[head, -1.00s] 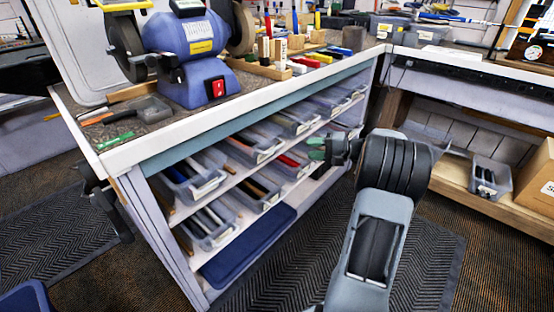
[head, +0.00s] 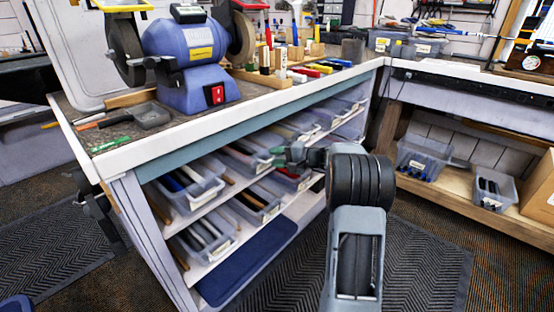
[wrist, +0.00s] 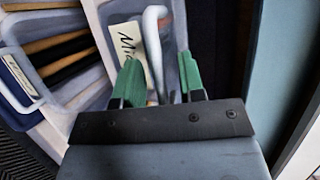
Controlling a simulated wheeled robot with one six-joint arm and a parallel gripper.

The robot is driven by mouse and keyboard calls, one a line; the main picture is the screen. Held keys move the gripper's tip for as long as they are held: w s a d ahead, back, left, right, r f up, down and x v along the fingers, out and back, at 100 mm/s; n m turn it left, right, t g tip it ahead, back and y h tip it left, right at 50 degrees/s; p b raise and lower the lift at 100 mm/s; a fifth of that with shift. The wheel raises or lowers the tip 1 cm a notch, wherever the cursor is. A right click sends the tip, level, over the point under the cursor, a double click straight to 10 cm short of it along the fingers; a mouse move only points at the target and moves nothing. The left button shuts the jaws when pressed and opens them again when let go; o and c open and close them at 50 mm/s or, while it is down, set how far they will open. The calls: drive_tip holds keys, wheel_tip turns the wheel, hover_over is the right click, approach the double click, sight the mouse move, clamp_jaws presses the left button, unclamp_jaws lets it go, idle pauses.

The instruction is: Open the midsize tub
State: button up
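A clear tub in the wrist view has a cream label (wrist: 125,40) whose visible letters begin "Mi"; the rest is hidden. A pale curved handle (wrist: 152,45) stands out from its front. My gripper (wrist: 160,82) has its green fingers apart, one on each side of the handle's lower end, with a visible gap on the right. In the head view my gripper (head: 278,157) is at the front of the upper shelf, beside a clear tub (head: 243,160). The tub's label cannot be read there, and my arm hides part of the tubs behind it.
Other tubs hold grips on the upper shelf (head: 190,187) and lower shelf (head: 205,240). A blue lid-like panel (head: 250,262) lies at the bottom. The bench top (head: 150,150) overhangs the shelves, with a blue grinder (head: 190,60) on it. Floor in front is clear.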

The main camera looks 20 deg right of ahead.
drive_tip(key=shift+w+a, duration=0.1)
clamp_jaws()
idle(0.4)
